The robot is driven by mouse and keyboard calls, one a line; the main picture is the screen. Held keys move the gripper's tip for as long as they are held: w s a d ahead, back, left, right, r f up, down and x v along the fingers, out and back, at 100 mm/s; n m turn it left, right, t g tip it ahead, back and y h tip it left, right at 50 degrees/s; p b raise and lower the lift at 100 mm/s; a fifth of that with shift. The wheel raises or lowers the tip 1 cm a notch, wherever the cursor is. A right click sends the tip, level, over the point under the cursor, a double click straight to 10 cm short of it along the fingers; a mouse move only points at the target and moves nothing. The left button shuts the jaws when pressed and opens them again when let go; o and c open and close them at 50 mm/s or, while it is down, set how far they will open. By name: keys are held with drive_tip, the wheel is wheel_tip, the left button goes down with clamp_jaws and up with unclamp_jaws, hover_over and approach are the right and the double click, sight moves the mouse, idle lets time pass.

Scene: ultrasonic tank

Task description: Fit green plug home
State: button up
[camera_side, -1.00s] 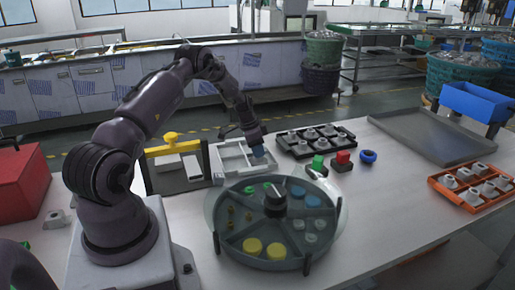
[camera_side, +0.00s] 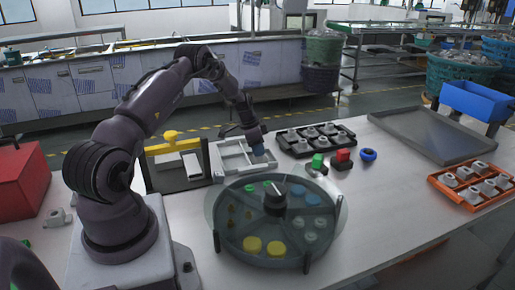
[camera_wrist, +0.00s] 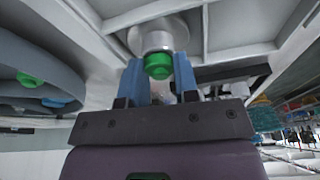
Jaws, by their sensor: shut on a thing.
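My gripper (camera_wrist: 160,80) has blue fingers shut on a small green plug (camera_wrist: 158,66) in the wrist view. A pale round fitting (camera_wrist: 155,35) is right beyond the plug, in line with it; whether the plug is seated in it I cannot tell. In the side view my gripper (camera_side: 258,150) points down at the right part of the white compartment tray (camera_side: 232,166). The plug and fitting are hidden there by the fingers.
A round divided carousel (camera_side: 270,258) with green, blue, yellow and clear parts stands in front.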

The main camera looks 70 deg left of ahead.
drive_tip(key=shift+f, duration=0.15)
drive_tip(key=o, duration=1)
drive_tip(key=shift+c, duration=0.2)
drive_tip(key=v, duration=1.3)
